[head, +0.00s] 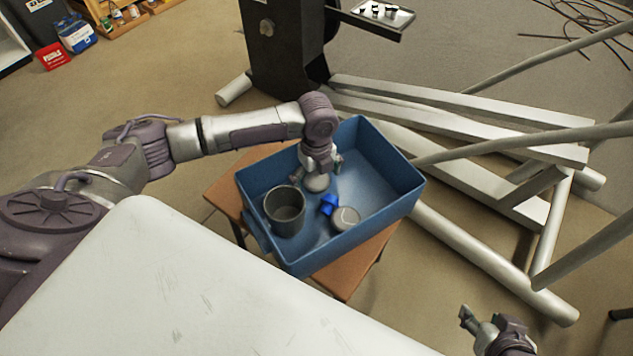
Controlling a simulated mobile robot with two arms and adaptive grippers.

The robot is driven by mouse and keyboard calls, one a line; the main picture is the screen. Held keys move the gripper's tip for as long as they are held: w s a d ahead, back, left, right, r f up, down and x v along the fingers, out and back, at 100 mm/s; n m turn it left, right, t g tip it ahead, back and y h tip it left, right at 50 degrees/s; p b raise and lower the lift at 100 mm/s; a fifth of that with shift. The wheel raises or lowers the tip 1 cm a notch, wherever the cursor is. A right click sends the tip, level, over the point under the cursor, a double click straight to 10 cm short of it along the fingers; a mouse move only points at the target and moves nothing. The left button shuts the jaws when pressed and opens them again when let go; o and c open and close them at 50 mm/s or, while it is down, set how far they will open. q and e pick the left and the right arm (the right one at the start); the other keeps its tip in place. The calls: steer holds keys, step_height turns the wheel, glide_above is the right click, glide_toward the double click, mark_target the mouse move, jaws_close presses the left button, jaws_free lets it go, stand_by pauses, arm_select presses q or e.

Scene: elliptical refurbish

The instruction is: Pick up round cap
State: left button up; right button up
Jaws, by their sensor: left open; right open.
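A round grey cap (346,218) lies flat on the floor of the blue bin (395,195), near its front wall. A second round, pale grey piece (317,183) lies in the bin further back. I cannot tell for sure which of the two is the round cap. My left gripper (319,171) is open and reaches down into the bin, right above the paler piece; contact is not clear. My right gripper (477,321) is open and empty at the lower right, outside the bin.
A dark grey cup (284,211) stands in the bin's left part, and a small blue piece (328,204) lies beside the front cap. The bin sits on a brown table (345,275). Metal tubes (470,130) fill the right. The bin's right part is free.

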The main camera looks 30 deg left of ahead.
arm_select(q)
steer(key=shift+f, duration=0.1)
steer(key=c, duration=1)
steer(key=shift+c, duration=0.2)
